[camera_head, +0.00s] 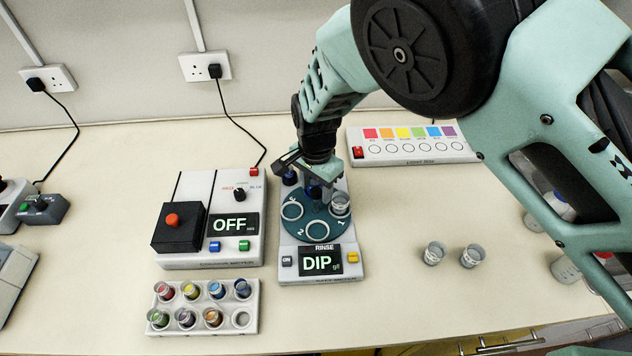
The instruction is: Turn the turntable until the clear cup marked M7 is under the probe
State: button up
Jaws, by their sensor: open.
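The teal turntable (318,229) is set in a white instrument (345,272) whose display reads DIP. The turntable has ring-shaped places, and numbers 1 and 2 can be read on it. One clear cup (340,206) stands at its right side; I cannot read a mark on it. My gripper (302,168) is open above the back of the turntable. It and my arm hide the back places and most of the probe, so I cannot tell what is under the probe.
Two clear cups (434,254) (472,256) stand on the bench at right. A meter showing OFF (210,255) stands left, with a rack of coloured cups (253,290) before it. A panel with coloured squares (440,150) lies behind. Bench at front right is clear.

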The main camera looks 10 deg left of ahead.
jog(key=shift+f, duration=0.15)
grip_shut()
